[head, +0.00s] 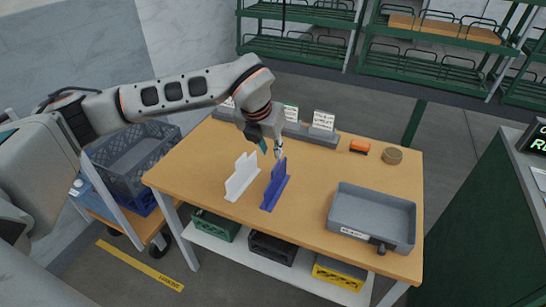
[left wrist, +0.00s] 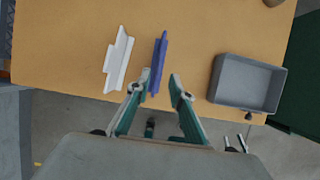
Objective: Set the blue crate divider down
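The blue crate divider (head: 274,187) stands upright on the wooden table, beside and to the right of a similar white divider (head: 241,178). My left gripper (head: 271,150) is above the far end of the blue divider. In the left wrist view its fingers (left wrist: 160,80) are spread apart, with the blue divider (left wrist: 160,58) showing beyond and between the tips, nearer the left one. I see no grip on the divider; the exact gap between fingers and divider is hard to tell. My right gripper is in neither view.
A grey tray (head: 345,207) sits at the table's right front. An orange item (head: 359,146) and a round tan item (head: 392,156) lie at the back right. A grey rack with white cards (head: 323,120) runs along the back. The table between divider and tray is clear.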

